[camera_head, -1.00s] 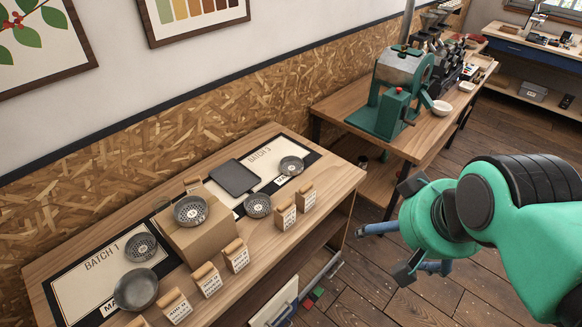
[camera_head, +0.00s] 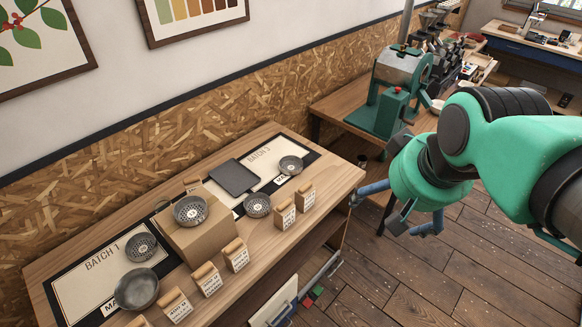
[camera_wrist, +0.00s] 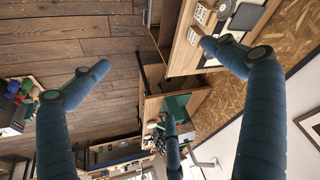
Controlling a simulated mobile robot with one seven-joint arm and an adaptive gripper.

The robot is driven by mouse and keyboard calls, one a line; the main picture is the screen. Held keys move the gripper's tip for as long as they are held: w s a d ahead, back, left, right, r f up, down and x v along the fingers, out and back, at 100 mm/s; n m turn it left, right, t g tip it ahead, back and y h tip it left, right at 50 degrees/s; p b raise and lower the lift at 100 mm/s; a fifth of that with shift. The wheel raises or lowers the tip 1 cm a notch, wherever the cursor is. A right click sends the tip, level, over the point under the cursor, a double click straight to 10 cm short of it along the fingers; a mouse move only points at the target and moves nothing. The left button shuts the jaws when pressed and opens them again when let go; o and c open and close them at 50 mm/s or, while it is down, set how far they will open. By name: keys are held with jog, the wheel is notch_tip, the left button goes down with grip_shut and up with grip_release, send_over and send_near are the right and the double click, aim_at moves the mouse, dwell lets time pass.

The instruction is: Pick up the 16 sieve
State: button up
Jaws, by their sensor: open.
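Several round metal sieves stand on the wooden bench in the head view. One sieve (camera_head: 190,210) rests on a cardboard box (camera_head: 208,242), and one sieve (camera_head: 258,204) sits right of that box. Another sieve (camera_head: 291,165) is on the BATCH 3 mat, and one sieve (camera_head: 141,247) is on the BATCH 1 mat (camera_head: 82,283). Their size marks are too small to read, so I cannot tell which is the 16. My gripper (camera_head: 382,217) is open and empty, right of the bench's right end. In the wrist view its fingers are spread wide.
A plain grey pan (camera_head: 137,288) lies at the BATCH 1 mat's front edge. A dark tray (camera_head: 234,177) lies mid-bench. Labelled bags (camera_head: 236,255) line the front. A green roasting machine (camera_head: 389,92) stands on the further table.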

jog(key=w+a+r+n+g+p, duration=0.1)
jog(key=w+r, duration=0.1)
jog(key=w, duration=0.7)
jog(key=w+a+r+p, duration=0.1)
jog(key=w+r, duration=0.1)
jog(key=w, duration=0.7)
jog(key=w+a+f+n+g+p, duration=0.1)
jog(key=w+a+f, duration=0.1)
jog(key=w, duration=0.7)
jog(key=w+a+f+n+g+p, duration=0.1)
jog(key=w+a+f, duration=0.1)
jog(key=w, duration=0.7)
jog(key=w+a+f+n+g+p, duration=0.1)
jog(key=w+a+f, duration=0.2)
jog(key=w+f, duration=0.35)
jog(key=w+a+f+n, duration=0.1)
jog(key=w+a+f, duration=0.1)
jog(key=w+f, duration=0.45)
jog(key=w+a+f+p, duration=0.1)
jog(key=w+a+f, duration=0.1)
jog(key=w+f, duration=0.3)
jog(key=w+a+f+n+g, duration=0.1)
jog(key=w+a+f, duration=0.2)
jog(key=f, duration=0.9)
jog(key=w, duration=0.3)
jog(key=shift+a+p, duration=0.15)
jog(key=shift+p, duration=0.25)
jog(key=shift+f, duration=0.2)
notch_tip(320, 180, down, 8)
jog(key=shift+f, duration=0.15)
